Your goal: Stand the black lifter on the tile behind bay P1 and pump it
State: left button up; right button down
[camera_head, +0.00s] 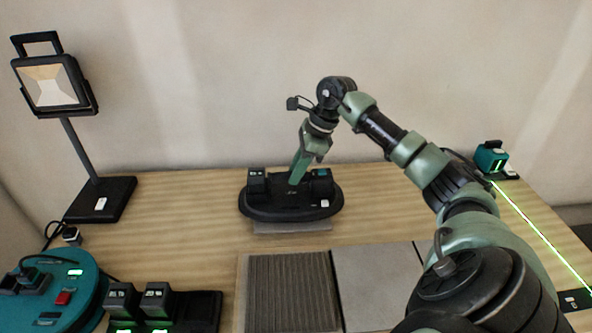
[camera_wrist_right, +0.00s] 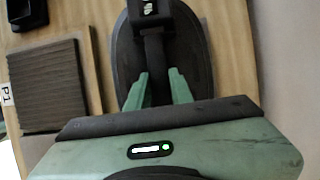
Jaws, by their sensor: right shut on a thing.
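The black lifter (camera_head: 262,208), an oval black base with a central grip, is at the back middle of the table in the head view. A light grey tile (camera_head: 290,227) shows under its front edge; I cannot tell whether the base fully rests on it. My right gripper (camera_head: 298,178) is shut on the lifter's grip from above. In the right wrist view the green fingers (camera_wrist_right: 159,88) close around the grip of the lifter (camera_wrist_right: 193,45). A ridged grey-brown bay (camera_head: 290,292) lies in front of it; in the wrist view the ridged bay (camera_wrist_right: 50,85) has a P1 label (camera_wrist_right: 8,98) beside it. My left gripper is not in view.
A smooth grey tile (camera_head: 376,285) lies right of the ridged bay. A work lamp (camera_head: 52,85) stands at left. A teal unit (camera_head: 70,287) and a charger with two batteries (camera_head: 205,311) are front left. A laser level (camera_head: 490,157) casts a green line at right.

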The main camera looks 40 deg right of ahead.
jog(key=shift+f+b, duration=0.3)
jog(key=shift+f, duration=0.05)
dwell(0.9)
